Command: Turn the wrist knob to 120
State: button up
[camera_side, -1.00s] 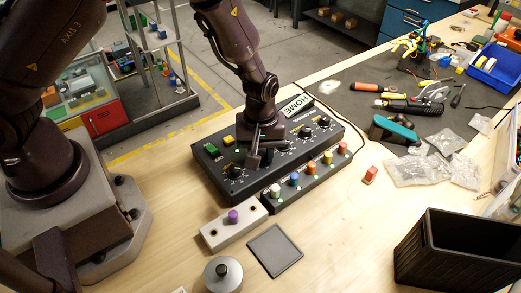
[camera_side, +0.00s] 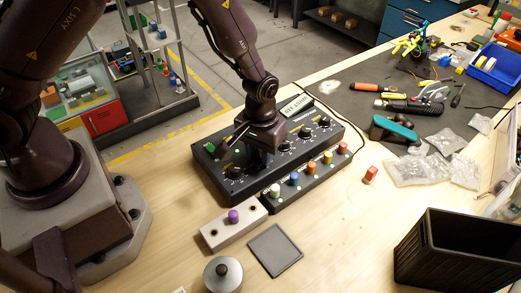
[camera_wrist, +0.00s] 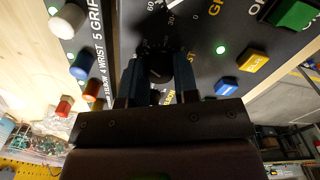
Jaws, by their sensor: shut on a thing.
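The black control box (camera_side: 207,180) has a row of dial knobs along its top. My gripper (camera_side: 258,152) is down over the second knob from the left in the side view, hiding it. In the wrist view my gripper (camera_wrist: 158,76) has its two fingers on either side of a black knob (camera_wrist: 154,62), shut on it. Scale marks including 60 and 0 show beside this knob; its pointer is too dark to read. The first knob (camera_side: 235,172) stands free. The display (camera_side: 296,104) shows text too small to read.
A strip of coloured buttons (camera_side: 294,179) runs along the box's front. A green switch (camera_side: 211,148) is at its left end. A grey block with a purple peg (camera_side: 233,216), a dark square pad (camera_side: 275,250) and a black bin (camera_side: 455,255) stand in front.

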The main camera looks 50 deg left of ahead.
jog(key=shift+m, duration=1)
jog(key=o, duration=0.9)
jog(key=shift+o, duration=0.2)
notch_tip(320, 180, up, 13)
